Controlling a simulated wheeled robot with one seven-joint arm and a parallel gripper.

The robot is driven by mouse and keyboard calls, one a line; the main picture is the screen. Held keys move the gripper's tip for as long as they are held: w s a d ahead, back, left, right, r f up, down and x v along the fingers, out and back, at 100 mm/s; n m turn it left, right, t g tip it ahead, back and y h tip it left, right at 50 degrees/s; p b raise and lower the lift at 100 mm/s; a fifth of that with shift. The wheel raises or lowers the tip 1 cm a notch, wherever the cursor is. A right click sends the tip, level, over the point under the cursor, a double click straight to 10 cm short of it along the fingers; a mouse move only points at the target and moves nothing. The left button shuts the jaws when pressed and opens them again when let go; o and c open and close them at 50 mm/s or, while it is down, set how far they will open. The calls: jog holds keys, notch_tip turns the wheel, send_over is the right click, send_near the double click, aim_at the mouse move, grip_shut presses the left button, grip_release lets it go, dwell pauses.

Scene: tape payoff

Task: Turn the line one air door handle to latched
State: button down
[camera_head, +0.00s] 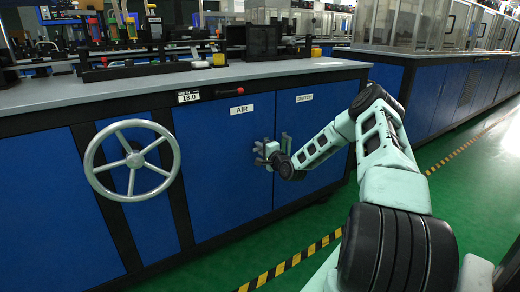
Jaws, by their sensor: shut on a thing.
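The blue air door (222,180) with the white AIR label (241,109) is in the front of the grey-topped bench, in the middle of the head view. My gripper (265,152) is at the right edge of this door, shut on the air door handle. The handle is small and mostly hidden by my gripper, so its exact angle cannot be told. My arm reaches to it from the right.
The blue switch door (315,120) is just right of the air door, partly behind my arm. A large grey handwheel (132,160) stands out at the left. A red knob (240,91) sits near the counter's edge. Yellow-black tape (290,262) crosses the green floor.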

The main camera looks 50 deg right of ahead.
jog(key=f+n, duration=0.1)
jog(key=n, duration=0.2)
jog(key=shift+d+f+n, duration=0.1)
jog(key=shift+f+n, duration=0.2)
jog(key=shift+f, duration=0.05)
jog(key=s+d+f+n+b, duration=0.1)
jog(key=d+n, duration=0.4)
jog(key=n, duration=0.8)
jog(key=shift+s+f+n+b, duration=0.2)
jog(key=shift+f+n+b, duration=0.25)
jog(key=shift+f, duration=0.8)
jog(key=shift+d, duration=0.1)
jog(key=c, duration=1.4)
grip_release()
jog(key=p+v, duration=0.4)
jog(key=v, duration=1.3)
jog(key=shift+s, duration=0.2)
